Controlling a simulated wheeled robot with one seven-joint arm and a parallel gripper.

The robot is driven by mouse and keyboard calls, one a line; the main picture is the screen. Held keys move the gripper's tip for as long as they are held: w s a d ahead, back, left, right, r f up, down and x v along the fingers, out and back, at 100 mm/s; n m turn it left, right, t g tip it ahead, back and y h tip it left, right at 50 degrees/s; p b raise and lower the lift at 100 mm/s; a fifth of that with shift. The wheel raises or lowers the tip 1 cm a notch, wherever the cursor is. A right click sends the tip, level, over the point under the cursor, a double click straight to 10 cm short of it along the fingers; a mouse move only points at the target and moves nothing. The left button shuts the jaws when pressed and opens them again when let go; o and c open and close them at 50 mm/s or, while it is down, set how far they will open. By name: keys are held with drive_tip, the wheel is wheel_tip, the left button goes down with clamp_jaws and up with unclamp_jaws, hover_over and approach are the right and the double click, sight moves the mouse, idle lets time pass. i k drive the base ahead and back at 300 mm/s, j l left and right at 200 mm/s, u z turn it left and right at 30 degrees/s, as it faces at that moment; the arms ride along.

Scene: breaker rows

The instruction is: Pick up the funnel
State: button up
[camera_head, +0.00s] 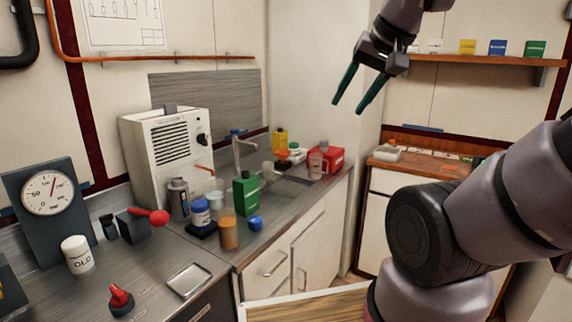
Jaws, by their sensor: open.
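My gripper (349,107) hangs in the upper middle of the head view, with its two dark green fingers apart and nothing between them. It is high above the counter, in front of the pale wall. A small orange piece (283,155) that looks like the funnel is at the back of the counter, below and left of my gripper. It is close to a yellow bottle (280,138) and a white-and-green item (294,152). It is too small to be sure of its shape or what it rests on.
The metal counter (205,256) holds a green canister (245,193), a blue-lidded jar (200,212), an amber beaker (229,231), a red box (327,157) and a faucet (237,150). A white heater-like box (168,152) stands behind. A wall shelf (480,61) is at upper right.

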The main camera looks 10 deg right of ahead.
sight(282, 155)
drive_tip(key=k+u, duration=0.1)
drive_tip(key=u, duration=0.7)
drive_tip(key=k+j+u, duration=0.1)
drive_tip(key=u, duration=0.25)
drive_tip(key=i+l+u, duration=0.1)
drive_tip(key=l, duration=0.55)
drive_tip(key=i+l+u, duration=0.15)
drive_tip(key=l, duration=0.5)
drive_tip(key=l+u, duration=0.1)
drive_tip(key=l, duration=0.55)
drive_tip(key=i+l, duration=0.1)
drive_tip(key=l, duration=1.1)
drive_tip(key=i+l, duration=0.15)
drive_tip(key=l, duration=0.45)
drive_tip(key=i+l, duration=0.1)
drive_tip(key=l, duration=0.5)
drive_tip(key=i+l, duration=0.1)
drive_tip(key=l, duration=0.5)
